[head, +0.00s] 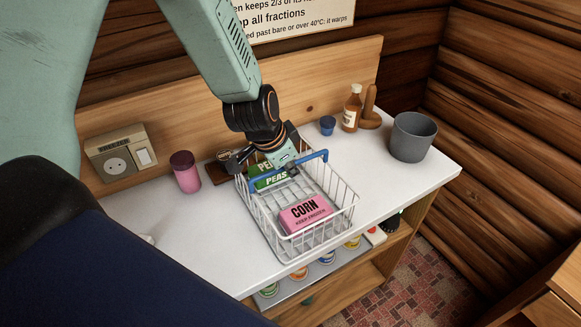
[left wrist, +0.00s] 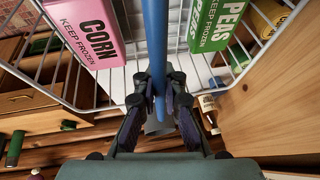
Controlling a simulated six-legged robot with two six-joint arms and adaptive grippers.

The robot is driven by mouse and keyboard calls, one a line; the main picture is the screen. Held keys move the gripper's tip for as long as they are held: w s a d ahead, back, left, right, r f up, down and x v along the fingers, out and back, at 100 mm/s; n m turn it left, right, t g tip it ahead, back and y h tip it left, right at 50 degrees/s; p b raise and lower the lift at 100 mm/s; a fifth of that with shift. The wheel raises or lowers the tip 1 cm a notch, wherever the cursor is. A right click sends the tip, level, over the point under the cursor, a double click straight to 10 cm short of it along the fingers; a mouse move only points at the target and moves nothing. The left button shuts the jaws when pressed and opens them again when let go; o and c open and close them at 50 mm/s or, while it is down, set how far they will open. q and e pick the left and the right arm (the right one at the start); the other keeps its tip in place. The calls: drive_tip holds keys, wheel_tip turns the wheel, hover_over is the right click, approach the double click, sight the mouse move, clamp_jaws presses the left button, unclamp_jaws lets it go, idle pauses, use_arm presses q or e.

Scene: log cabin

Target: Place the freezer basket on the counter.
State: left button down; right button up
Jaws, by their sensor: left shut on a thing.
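The freezer basket (head: 262,222) is a white wire basket with a blue handle. It is over the white counter (head: 225,245), close to the front edge; I cannot tell whether its base touches the counter. A pink corn box (head: 305,213) and a green peas box (head: 270,178) lie inside. My left gripper (head: 286,167) is shut on the blue handle. In the left wrist view the gripper (left wrist: 160,92) has its fingers on either side of the handle (left wrist: 154,35), with the corn box (left wrist: 88,30) and peas box (left wrist: 216,25) beyond. My right gripper is not in view.
A pink jar (head: 185,172) stands left of the basket. A blue cup (head: 327,125), a brown bottle (head: 352,108) and a grey pot (head: 412,137) stand at the back right. Cans stand on the shelf below. The left counter is mostly clear.

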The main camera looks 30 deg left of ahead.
use_arm(q)
drive_tip(key=shift+s+f, duration=0.1)
drive_tip(key=shift+a+f, duration=0.1)
drive_tip(key=c, duration=1.6)
unclamp_jaws()
drive_tip(key=shift+w+f, duration=0.2)
drive_tip(key=shift+w, duration=0.2)
drive_tip(key=shift+o, duration=0.9)
drive_tip(key=shift+s+r, duration=0.2)
drive_tip(key=shift+s, duration=0.2)
drive_tip(key=shift+w+r, duration=0.2)
drive_tip(key=shift+r, duration=0.05)
drive_tip(key=shift+r+p, duration=0.35)
drive_tip(key=shift+p, duration=0.2)
drive_tip(key=p+v, duration=0.6)
drive_tip(key=v, duration=0.5)
drive_tip(key=shift+s, duration=0.3)
